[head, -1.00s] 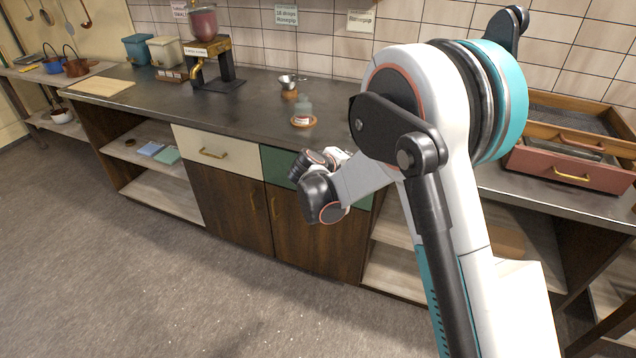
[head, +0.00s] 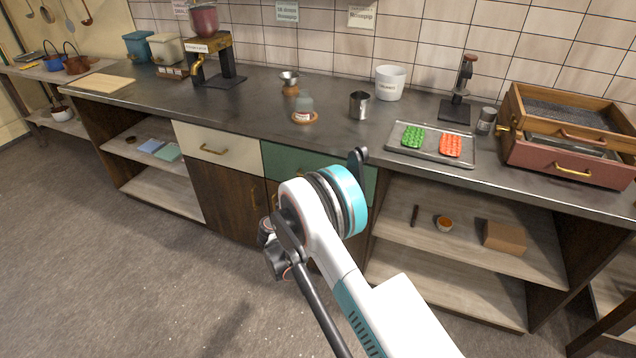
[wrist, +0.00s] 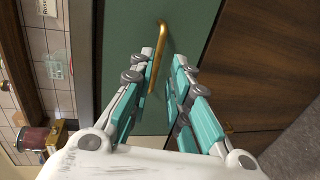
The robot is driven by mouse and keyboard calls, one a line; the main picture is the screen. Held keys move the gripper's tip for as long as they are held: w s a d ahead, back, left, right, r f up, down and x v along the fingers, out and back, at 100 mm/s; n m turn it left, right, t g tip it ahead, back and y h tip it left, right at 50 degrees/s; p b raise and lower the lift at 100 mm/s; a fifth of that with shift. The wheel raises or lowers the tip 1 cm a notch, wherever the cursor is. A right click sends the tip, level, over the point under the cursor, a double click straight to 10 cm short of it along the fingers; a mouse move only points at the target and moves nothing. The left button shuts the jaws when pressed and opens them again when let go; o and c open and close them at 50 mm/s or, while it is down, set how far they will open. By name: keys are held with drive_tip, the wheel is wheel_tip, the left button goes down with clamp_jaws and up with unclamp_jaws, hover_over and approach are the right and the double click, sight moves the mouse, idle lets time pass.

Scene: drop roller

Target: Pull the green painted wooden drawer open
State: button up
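The green drawer (head: 290,158) sits under the counter, right of a cream drawer, and its front looks flush with the cabinet. My arm covers part of its front in the head view, and its handle is hidden there. In the wrist view the green front (wrist: 185,20) fills the upper middle, turned sideways. Its brass bar handle (wrist: 163,38) lies at the gap between my fingertips, nearer the left finger. My gripper (wrist: 164,62) is open, with its fingers apart on either side of the handle. I cannot tell how deep the handle sits between them or whether a finger touches it.
The cream drawer (head: 205,147) is beside the green one, with dark wooden doors (head: 225,200) below. Open shelves (head: 470,240) stand to the right. A tray (head: 400,148) of green and red pieces and a metal cup (head: 359,105) stand on the counter. The floor (head: 120,280) in front is clear.

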drive_tip(key=b+x, duration=0.3)
drive_tip(key=x, duration=0.7)
drive_tip(key=shift+w+d, duration=0.1)
drive_tip(key=shift+w, duration=0.2)
drive_tip(key=shift+c, duration=0.2)
clamp_jaws()
